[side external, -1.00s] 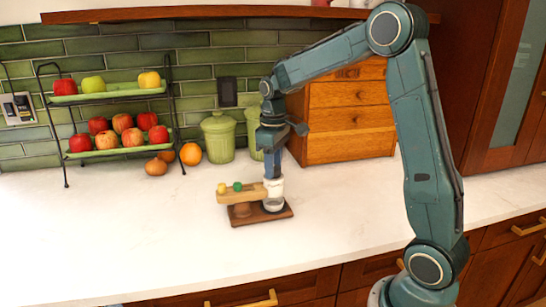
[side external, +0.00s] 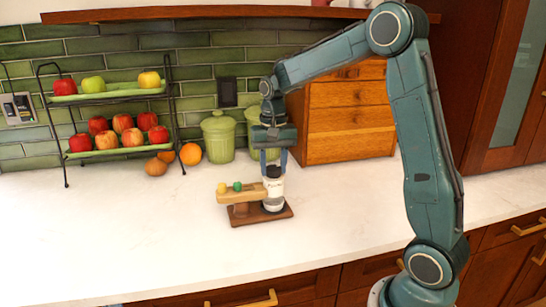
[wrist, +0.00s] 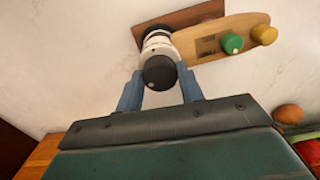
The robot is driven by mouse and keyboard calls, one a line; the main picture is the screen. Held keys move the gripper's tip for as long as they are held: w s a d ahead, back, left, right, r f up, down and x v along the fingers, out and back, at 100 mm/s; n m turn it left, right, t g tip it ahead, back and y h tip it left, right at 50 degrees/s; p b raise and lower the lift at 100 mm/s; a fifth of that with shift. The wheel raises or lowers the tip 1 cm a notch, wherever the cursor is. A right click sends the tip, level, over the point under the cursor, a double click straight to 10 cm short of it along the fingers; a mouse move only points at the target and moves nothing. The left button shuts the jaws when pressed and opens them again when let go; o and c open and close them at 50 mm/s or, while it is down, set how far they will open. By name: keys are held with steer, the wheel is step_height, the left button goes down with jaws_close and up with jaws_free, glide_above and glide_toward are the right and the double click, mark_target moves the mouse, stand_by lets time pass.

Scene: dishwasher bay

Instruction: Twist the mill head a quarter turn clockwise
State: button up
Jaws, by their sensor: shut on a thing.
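The mill (side external: 273,191) stands upright, with a white body and a dark round head (side external: 274,171). It is at the right end of a brown wooden base (side external: 245,219). In the wrist view the dark head (wrist: 160,72) has a small pale dot near its edge. My gripper (side external: 275,168) points straight down from above, its blue fingers on opposite sides of the head. The wrist view shows my gripper (wrist: 161,78) shut on the mill head. The underside of the mill is hidden.
A light wooden piece (side external: 240,193) with a yellow knob (side external: 222,187) and a green knob (side external: 237,186) extends left beside the mill. Green canisters (side external: 218,138), a fruit rack (side external: 110,91) and a wooden drawer box (side external: 350,122) stand behind. The counter front and left is clear.

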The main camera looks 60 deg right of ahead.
mark_target(274, 168)
steer(key=shift+m, duration=1.4)
steer(key=o, duration=1)
step_height(274, 168, up, 14)
steer(key=shift+f, duration=0.1)
steer(key=shift+s+a, duration=0.1)
